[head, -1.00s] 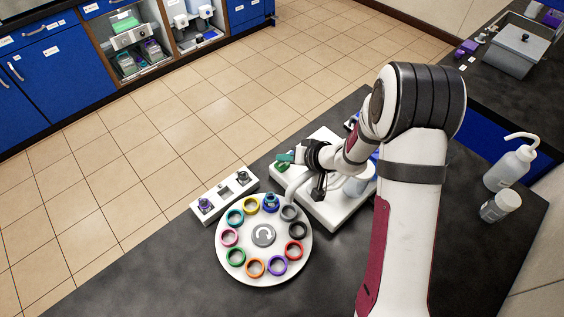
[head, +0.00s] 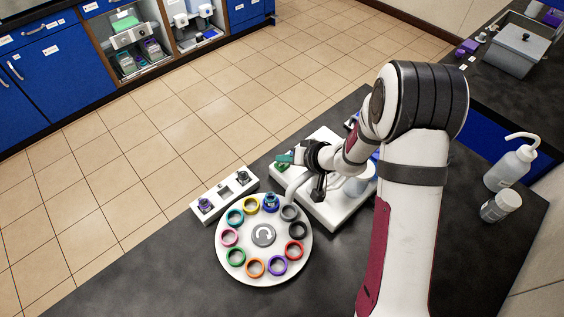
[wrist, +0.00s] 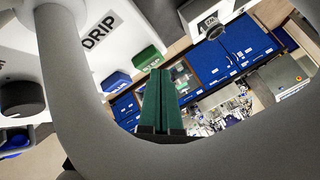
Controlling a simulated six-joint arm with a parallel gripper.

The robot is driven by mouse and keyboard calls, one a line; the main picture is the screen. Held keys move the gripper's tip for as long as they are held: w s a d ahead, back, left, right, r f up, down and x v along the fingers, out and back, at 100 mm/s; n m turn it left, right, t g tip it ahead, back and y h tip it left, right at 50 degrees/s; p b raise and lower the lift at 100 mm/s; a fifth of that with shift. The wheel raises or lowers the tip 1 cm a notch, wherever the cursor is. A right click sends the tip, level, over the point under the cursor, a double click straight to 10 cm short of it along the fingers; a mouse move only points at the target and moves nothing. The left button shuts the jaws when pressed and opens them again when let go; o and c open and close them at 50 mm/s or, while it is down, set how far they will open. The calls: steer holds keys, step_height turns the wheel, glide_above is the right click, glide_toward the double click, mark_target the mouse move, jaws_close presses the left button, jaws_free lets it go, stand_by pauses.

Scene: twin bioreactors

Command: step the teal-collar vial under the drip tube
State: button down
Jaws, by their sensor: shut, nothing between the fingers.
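The white round turntable (head: 263,276) carries a ring of coloured collars around a grey hub with a curved arrow (head: 263,235). The teal collar (head: 235,217) is at its upper left, beside the yellow collar (head: 251,205). The pale drip tube (head: 292,189) comes down from the white station (head: 332,218) near the grey collar (head: 289,212), away from the teal one. My gripper (head: 285,158) is above the station's far end, its green fingers shut and empty. In the wrist view, a green STEP button (wrist: 148,58) and a blue button (wrist: 117,80) appear beyond the fingers; contact cannot be told.
A white rack (head: 224,194) with dark-topped items stands left of the station. A wash bottle (head: 511,168) and a white-capped jar (head: 501,207) stand at the right. A DRIP label (wrist: 101,32) and black knob (wrist: 20,97) show in the wrist view. The front bench is clear.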

mark_target(284, 171)
steer(key=shift+s+a+f, duration=0.3)
steer(key=shift+s, duration=0.3)
steer(key=shift+w+d+r, duration=0.1)
steer(key=shift+r, duration=1.2)
steer(key=shift+w+d+r, duration=0.1)
steer(key=shift+r, duration=1.2)
steer(key=shift+s+a+r, duration=0.1)
steer(key=shift+a+r, duration=0.05)
steer(key=shift+r, duration=0.2)
steer(key=s+a+r+m+g, duration=0.1)
steer(key=s+r+g, duration=0.1)
steer(key=s+r, duration=0.45)
steer(key=s+a+r+g, duration=0.15)
steer(key=s+r, duration=0.25)
steer(key=s, duration=0.5)
steer(key=s+d+m+g+h, duration=0.1)
steer(key=s+d+m+h, duration=0.1)
steer(key=s+d, duration=0.3)
steer(key=s+d+m+g+h, duration=0.1)
steer(key=s+d+m+h, duration=0.2)
steer(key=s+d, duration=0.3)
steer(key=s, duration=0.4)
steer(key=shift+s+m+g, duration=0.3)
steer(key=shift+m+g, duration=0.05)
steer(key=shift+m, duration=0.05)
